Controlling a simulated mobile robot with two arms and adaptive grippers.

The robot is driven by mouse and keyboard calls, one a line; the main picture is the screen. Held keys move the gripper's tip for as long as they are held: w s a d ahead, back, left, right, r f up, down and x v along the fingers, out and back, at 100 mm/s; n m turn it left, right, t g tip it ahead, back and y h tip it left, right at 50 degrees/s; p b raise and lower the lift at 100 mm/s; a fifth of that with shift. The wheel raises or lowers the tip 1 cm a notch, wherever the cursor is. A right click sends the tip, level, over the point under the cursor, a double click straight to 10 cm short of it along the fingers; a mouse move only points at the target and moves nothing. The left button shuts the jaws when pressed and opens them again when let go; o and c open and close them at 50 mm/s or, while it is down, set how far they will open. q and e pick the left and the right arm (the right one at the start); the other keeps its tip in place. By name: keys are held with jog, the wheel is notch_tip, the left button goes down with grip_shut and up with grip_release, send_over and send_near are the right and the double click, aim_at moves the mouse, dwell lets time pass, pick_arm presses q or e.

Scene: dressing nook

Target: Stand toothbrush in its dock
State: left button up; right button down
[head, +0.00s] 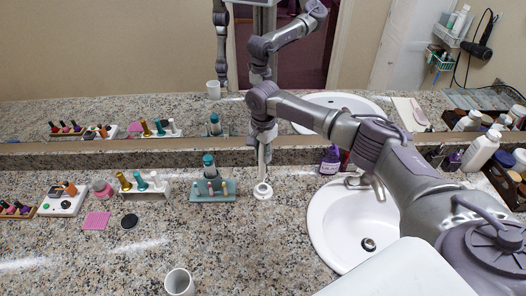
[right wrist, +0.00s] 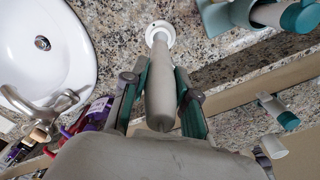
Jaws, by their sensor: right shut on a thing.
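The toothbrush (head: 262,168) is a pale grey-white handle standing nearly upright below my right gripper (head: 262,146). In the right wrist view, the toothbrush (right wrist: 160,92) lies between the two teal-lined fingers of my right gripper (right wrist: 161,80), which is shut on it. The dock (head: 263,192) is a small round white base on the granite counter; it also shows in the right wrist view (right wrist: 159,30). The toothbrush's lower end is at the middle of the dock; I cannot tell whether it is seated. My left gripper is not directly in view.
A teal holder (head: 212,196) with a teal-capped bottle stands just left of the dock. A white sink (head: 335,240) with a tap is to the right, a purple bottle (head: 330,160) behind it. A white cup (head: 179,282) stands at the front. A mirror runs along the back.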

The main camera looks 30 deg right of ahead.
aim_at(263, 165)
jog(key=shift+w, duration=0.1)
jog(key=shift+w+p, duration=0.1)
jog(key=shift+p, duration=0.45)
notch_tip(263, 165, down, 4)
jog(key=shift+r+b, duration=0.2)
jog(key=shift+b, duration=0.55)
jog(key=shift+f+b, duration=0.3)
jog(key=shift+f, duration=0.4)
pick_arm(q)
jog(key=shift+w+d+f, duration=0.2)
jog(key=shift+w+f, duration=0.4)
jog(key=shift+w, duration=0.1)
pick_arm(e)
jog(key=shift+d+f, duration=0.1)
jog(key=shift+f, duration=0.45)
pick_arm(q)
jog(key=shift+r, duration=0.1)
jog(key=shift+r, duration=0.35)
jog(key=shift+w+r+p, duration=0.15)
jog(key=shift+r+p, duration=0.6)
jog(key=shift+p, duration=0.25)
